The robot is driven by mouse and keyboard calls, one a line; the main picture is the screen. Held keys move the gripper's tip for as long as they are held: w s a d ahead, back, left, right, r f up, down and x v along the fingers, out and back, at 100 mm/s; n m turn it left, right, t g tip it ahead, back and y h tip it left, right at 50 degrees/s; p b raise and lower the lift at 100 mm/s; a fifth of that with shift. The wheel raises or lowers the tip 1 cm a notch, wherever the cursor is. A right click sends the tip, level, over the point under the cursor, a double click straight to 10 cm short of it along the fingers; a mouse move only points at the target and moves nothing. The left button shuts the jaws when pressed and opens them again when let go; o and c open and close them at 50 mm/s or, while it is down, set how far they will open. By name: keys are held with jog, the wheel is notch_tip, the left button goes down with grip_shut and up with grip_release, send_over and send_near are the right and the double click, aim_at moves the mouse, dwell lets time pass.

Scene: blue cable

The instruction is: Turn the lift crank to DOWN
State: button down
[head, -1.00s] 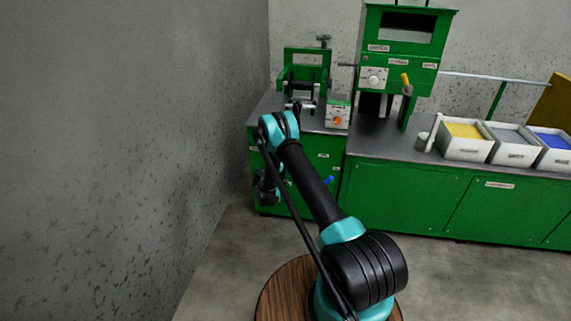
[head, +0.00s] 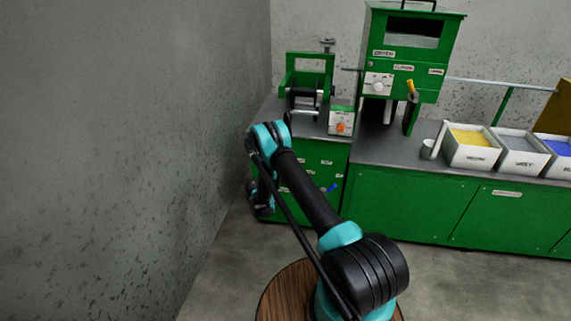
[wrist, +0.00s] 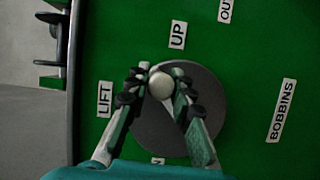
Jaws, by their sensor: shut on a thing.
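In the wrist view, the lift crank is a round grey disc (wrist: 207,115) on a green panel, with a pale round knob (wrist: 161,86) near its upper left edge. My gripper (wrist: 159,78) is shut on this knob, one finger on each side. The UP label (wrist: 177,35) is above the disc and the LIFT label (wrist: 105,99) is to its left. A label at the disc's lower edge (wrist: 157,161) is mostly hidden by my gripper, with one letter showing. In the head view, the crank is hidden behind my arm, beside the green cabinet (head: 320,180).
A BOBBINS label (wrist: 281,110) is to the right on the panel. In the head view, a blue handle (head: 332,187) sticks out from the cabinet front. A grey wall (head: 130,150) stands close on the left. Green machines and white trays (head: 471,158) stand on the counter.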

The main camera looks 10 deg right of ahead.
jog(key=shift+a+r+n, duration=0.2)
jog(key=shift+a+n, duration=0.05)
jog(key=shift+n, duration=0.25)
jog(key=c, duration=1.3)
grip_release()
jog(key=shift+r, duration=0.1)
notch_tip(320, 180, up, 10)
